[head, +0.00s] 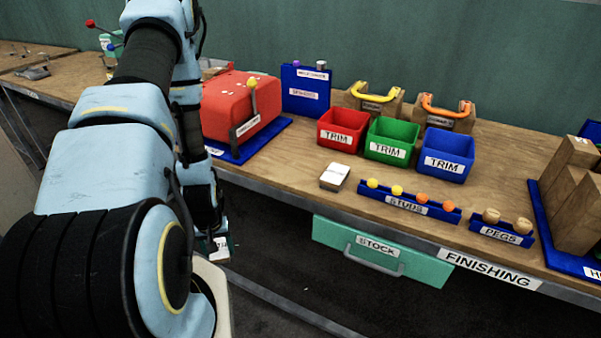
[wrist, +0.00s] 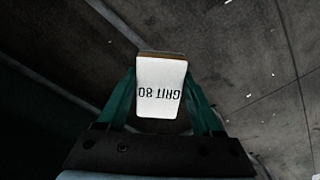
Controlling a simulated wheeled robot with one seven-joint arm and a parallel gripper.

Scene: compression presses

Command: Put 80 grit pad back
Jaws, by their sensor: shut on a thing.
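My gripper (wrist: 160,95) is shut on the 80 grit pad (wrist: 160,72), a white-faced block with a brown edge. Its "GRIT 80" print reads upside down in the wrist view. The green fingers press on its two sides. In the head view my gripper (head: 220,246) hangs low in front of the bench, below the top, partly hidden by my arm. Only dark floor shows behind the pad in the wrist view. A small white-topped block (head: 335,176) lies on the bench near its front edge; I cannot read any print on it.
The bench (head: 290,172) holds a red press (head: 240,105), red, green and blue TRIM bins (head: 388,138), a blue STUDS rack (head: 409,203) and a PEGS rack (head: 501,232). A green STOCK drawer (head: 380,252) sits under the front edge. Bare wood surrounds the white-topped block.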

